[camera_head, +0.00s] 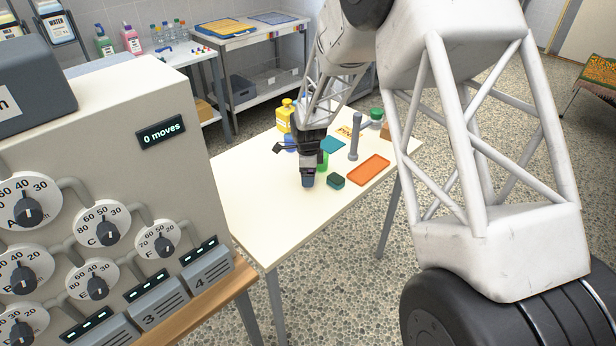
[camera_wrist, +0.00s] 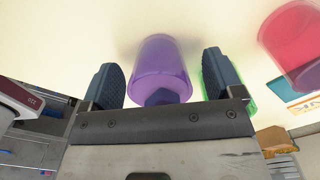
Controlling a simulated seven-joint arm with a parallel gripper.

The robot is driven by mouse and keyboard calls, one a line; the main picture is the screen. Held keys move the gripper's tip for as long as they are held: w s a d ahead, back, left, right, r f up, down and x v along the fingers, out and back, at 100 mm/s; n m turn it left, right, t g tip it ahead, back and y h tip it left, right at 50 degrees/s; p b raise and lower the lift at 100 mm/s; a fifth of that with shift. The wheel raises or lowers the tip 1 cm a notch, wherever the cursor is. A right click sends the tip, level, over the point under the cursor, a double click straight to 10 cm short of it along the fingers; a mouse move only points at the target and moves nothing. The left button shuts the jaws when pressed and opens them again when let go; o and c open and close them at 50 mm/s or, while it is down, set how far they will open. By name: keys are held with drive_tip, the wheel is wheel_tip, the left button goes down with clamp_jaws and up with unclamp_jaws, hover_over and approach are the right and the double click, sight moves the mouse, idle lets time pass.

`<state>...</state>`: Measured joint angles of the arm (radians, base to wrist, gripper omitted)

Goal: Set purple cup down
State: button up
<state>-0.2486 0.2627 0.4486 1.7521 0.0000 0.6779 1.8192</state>
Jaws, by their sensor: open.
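The purple cup (camera_wrist: 160,62) is in the middle of the wrist view, between the two dark blue fingers of my gripper (camera_wrist: 161,75). The fingers stand apart, with a gap visible on both sides of the cup. A dark blue shape covers part of the cup's near end. A soft shadow lies beside the cup on the pale surface. In the head view my gripper (camera_head: 308,180) is low over the cream table (camera_head: 262,212), and the cup is mostly hidden there by my gripper.
A green thing (camera_wrist: 210,76) is close behind the right finger, and a pink-red cup (camera_wrist: 294,45) is farther right. A dark green block (camera_head: 336,181), orange tray (camera_head: 361,170), grey post (camera_head: 354,138) and yellow bottle (camera_head: 285,116) share the table. Its near left part is clear.

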drive_tip(key=shift+f, duration=0.55)
drive_tip(key=c, duration=1.1)
drive_tip(key=shift+r, duration=0.2)
drive_tip(key=shift+r, duration=0.5)
drive_tip(key=shift+s+d+r, duration=0.1)
drive_tip(key=shift+s+r, duration=0.1)
drive_tip(key=shift+r, duration=0.4)
drive_tip(key=shift+s+r, duration=0.15)
drive_tip(key=shift+r, duration=0.4)
drive_tip(key=s+d, duration=0.1)
drive_tip(key=s, duration=0.4)
drive_tip(key=s+d+r, duration=0.1)
drive_tip(key=s, duration=0.4)
drive_tip(key=s+d, duration=0.1)
drive_tip(key=s, duration=0.3)
drive_tip(key=shift+s+d+r, duration=0.2)
drive_tip(key=shift+s+d, duration=0.15)
drive_tip(key=shift+s, duration=0.05)
